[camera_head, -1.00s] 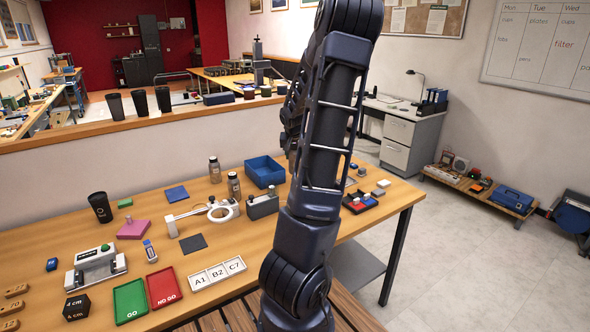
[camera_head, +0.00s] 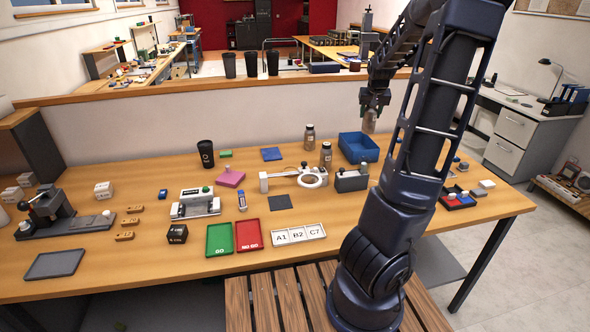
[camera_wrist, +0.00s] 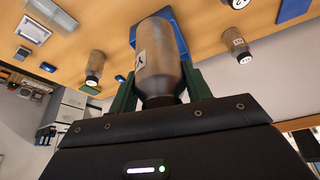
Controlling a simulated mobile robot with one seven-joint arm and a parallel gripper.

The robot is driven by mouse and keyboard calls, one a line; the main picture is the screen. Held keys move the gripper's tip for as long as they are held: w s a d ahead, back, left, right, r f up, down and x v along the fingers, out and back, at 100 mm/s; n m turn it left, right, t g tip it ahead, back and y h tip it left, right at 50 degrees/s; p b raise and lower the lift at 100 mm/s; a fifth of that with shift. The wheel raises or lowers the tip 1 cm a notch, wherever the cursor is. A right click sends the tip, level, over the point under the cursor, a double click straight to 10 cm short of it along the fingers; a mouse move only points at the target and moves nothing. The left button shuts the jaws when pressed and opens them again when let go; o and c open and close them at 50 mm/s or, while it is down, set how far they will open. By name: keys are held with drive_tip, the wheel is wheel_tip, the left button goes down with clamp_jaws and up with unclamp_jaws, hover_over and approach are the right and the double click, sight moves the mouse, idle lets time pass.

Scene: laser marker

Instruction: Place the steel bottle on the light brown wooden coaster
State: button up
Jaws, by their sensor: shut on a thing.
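My gripper (camera_head: 373,103) is shut on a grey-brown, metallic-looking bottle (camera_head: 369,122), held in the air above the blue bin. In the wrist view the green fingers (camera_wrist: 160,88) close around its dark neck end, and its labelled body (camera_wrist: 160,55) points away from my wrist. Two similar bottles with dark caps stand on the table, one further back (camera_head: 310,138) and one nearer (camera_head: 326,155); they also show in the wrist view, at left (camera_wrist: 95,68) and right (camera_wrist: 238,45). I cannot make out a light brown wooden coaster; my arm hides part of the table's right side.
The blue bin (camera_head: 358,136) stands below the held bottle. A white ring stand (camera_head: 290,173) and grey block (camera_head: 350,184) are nearby. Blue (camera_head: 271,154) and dark (camera_head: 280,202) squares lie flat. Green (camera_head: 219,252) and red trays are in front. A low wall runs behind.

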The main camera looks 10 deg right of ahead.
drive_tip(key=w+a+r+n+y, duration=0.15)
drive_tip(key=a+n, duration=0.25)
drive_tip(key=a, duration=0.6)
drive_tip(key=w+a+n+g+y, duration=0.1)
drive_tip(key=w+a+n+y, duration=0.3)
drive_tip(key=a, duration=0.7)
drive_tip(key=w+a+n+h, duration=0.1)
drive_tip(key=a+n, duration=0.4)
drive_tip(key=a, duration=0.5)
wheel_tip(320, 180, down, 20)
drive_tip(key=shift+r, duration=0.15)
drive_tip(key=o, duration=1)
drive_tip(key=shift+o, duration=0.2)
